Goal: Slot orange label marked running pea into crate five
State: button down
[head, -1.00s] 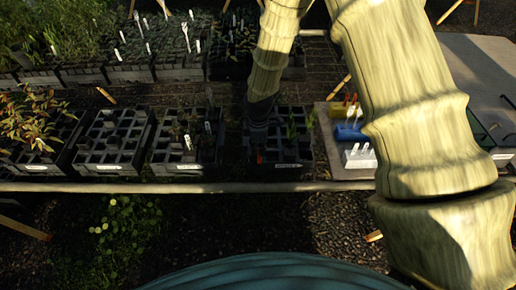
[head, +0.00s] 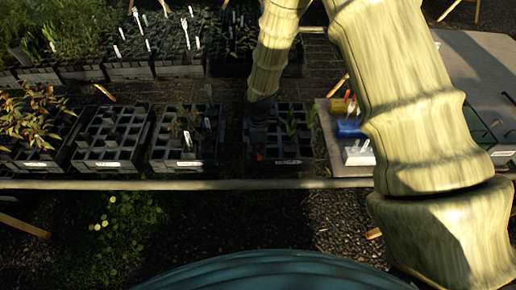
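My gripper (head: 258,138) is a dark shape at the end of my pale, ridged arm. It points down over the left part of a black celled crate (head: 288,168), the rightmost in the front row. A small orange-red spot (head: 259,155), perhaps the orange label, shows just under the gripper at the crate's front left. I cannot tell whether the fingers hold it or whether it stands in a cell. The fingers are too dark and small to read. The crate's front plate is too small to read, so which crate is five is unclear. A few green seedlings (head: 292,124) stand in this crate.
Other black crates stand to the left, one with white tags (head: 187,138). A grey tray at right holds yellow (head: 338,106), blue (head: 350,128) and white (head: 358,155) blocks with upright labels. My arm hides part of the right side. Planted trays fill the back.

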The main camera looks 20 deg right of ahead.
jog(key=shift+f, duration=0.2)
jog(key=c, duration=1.6)
grip_release()
jog(key=shift+o, duration=0.2)
jog(key=shift+r, duration=0.15)
notch_tip(320, 180, up, 12)
